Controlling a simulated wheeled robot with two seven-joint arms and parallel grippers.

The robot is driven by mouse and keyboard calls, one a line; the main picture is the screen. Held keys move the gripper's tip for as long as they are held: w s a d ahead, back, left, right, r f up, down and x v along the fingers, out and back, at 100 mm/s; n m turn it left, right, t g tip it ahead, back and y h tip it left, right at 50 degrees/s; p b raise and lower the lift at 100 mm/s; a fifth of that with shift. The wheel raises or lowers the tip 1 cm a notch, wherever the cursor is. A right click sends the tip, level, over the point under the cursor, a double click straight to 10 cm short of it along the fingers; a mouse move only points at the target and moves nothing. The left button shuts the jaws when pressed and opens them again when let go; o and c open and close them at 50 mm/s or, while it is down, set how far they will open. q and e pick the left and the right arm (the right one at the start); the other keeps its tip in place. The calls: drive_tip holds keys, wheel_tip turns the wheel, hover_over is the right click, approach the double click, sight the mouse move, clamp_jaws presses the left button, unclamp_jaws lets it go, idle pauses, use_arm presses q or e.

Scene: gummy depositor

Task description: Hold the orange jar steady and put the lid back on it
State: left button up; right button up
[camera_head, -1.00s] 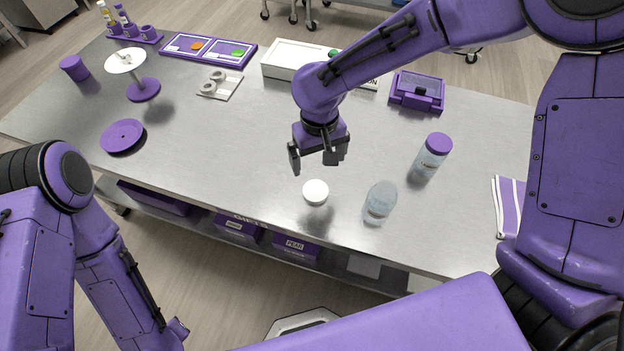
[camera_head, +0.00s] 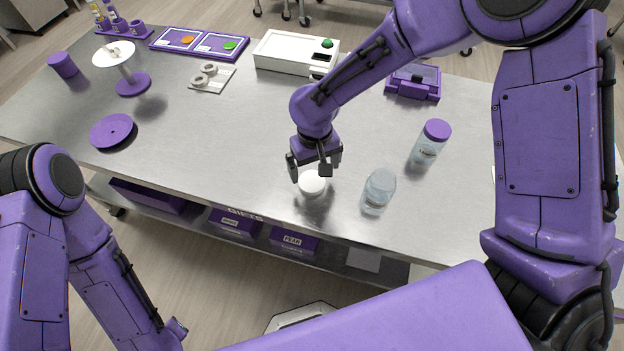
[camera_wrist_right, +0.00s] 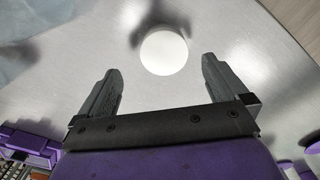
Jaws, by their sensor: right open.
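A round white lid (camera_head: 313,184) lies flat on the metal table; it also shows in the right wrist view (camera_wrist_right: 164,52). My right gripper (camera_head: 309,171) is open and empty, pointing down just above the lid. In the right wrist view its fingers (camera_wrist_right: 161,72) stand either side of the lid's line, apart from it. A clear jar with no lid (camera_head: 379,192) stands upright to the right of the lid. I see no orange-coloured jar, and any label on this one is unreadable. My left arm is at the lower left, and its gripper is out of the picture.
A jar with a purple lid (camera_head: 429,144) stands behind the open jar. A purple box (camera_head: 414,84) and a white box (camera_head: 290,54) are at the back. A purple disc (camera_head: 112,131) and a white-topped stand (camera_head: 133,83) are at left. The table's middle is clear.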

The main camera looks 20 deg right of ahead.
sight(312, 181)
drive_tip(key=shift+s, duration=0.1)
drive_tip(key=shift+f, duration=0.1)
drive_tip(key=f, duration=0.3)
drive_tip(key=f+p, duration=0.1)
drive_tip(key=f, duration=0.1)
drive_tip(key=shift+w+a, duration=0.25)
drive_tip(key=c, duration=1.1)
